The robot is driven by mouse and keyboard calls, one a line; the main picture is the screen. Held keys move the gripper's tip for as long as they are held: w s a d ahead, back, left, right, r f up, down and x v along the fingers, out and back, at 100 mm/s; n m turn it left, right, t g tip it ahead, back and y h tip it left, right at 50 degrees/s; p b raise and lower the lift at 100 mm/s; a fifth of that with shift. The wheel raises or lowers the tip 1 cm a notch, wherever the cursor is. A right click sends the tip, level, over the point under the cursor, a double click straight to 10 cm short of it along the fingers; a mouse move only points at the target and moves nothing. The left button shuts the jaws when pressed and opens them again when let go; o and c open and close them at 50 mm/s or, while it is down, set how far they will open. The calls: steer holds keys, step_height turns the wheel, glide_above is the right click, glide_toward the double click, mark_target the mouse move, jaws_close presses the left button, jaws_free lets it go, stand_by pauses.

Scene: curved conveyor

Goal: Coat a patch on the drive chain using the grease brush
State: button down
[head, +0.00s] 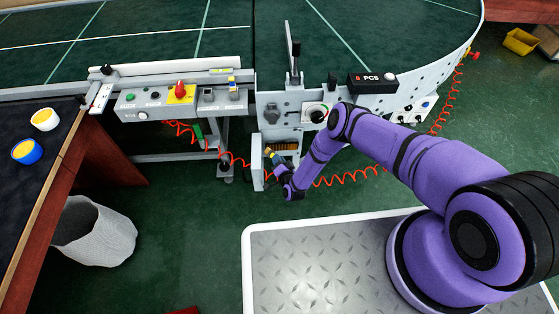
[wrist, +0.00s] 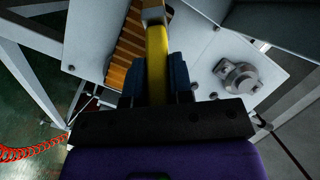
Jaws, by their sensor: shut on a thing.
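My gripper (head: 277,162) is low in front of the conveyor's side, by an opening in a pale housing (head: 257,165). In the wrist view its two dark blue fingers (wrist: 156,76) are shut on a yellow handle, which I take for the grease brush (wrist: 156,50). The handle points forward, away from the palm; its bristle end is hidden. An orange-brown ribbed part (wrist: 129,42), possibly the drive chain, shows in the opening just left of the brush. I cannot tell whether the brush touches it. It also shows in the head view (head: 284,146).
A grey round fitting (wrist: 240,82) sits on the panel right of my gripper. A coiled red cable (head: 345,176) hangs below the conveyor. A control box with a red stop button (head: 180,91) is left.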

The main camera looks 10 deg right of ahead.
steer(key=shift+s+a, duration=0.1)
steer(key=shift+s, duration=2.85)
steer(key=s, duration=0.3)
steer(key=shift+w, duration=0.1)
steer(key=shift+w, duration=3.85)
steer(key=shift+w, duration=0.55)
steer(key=shift+d, duration=0.25)
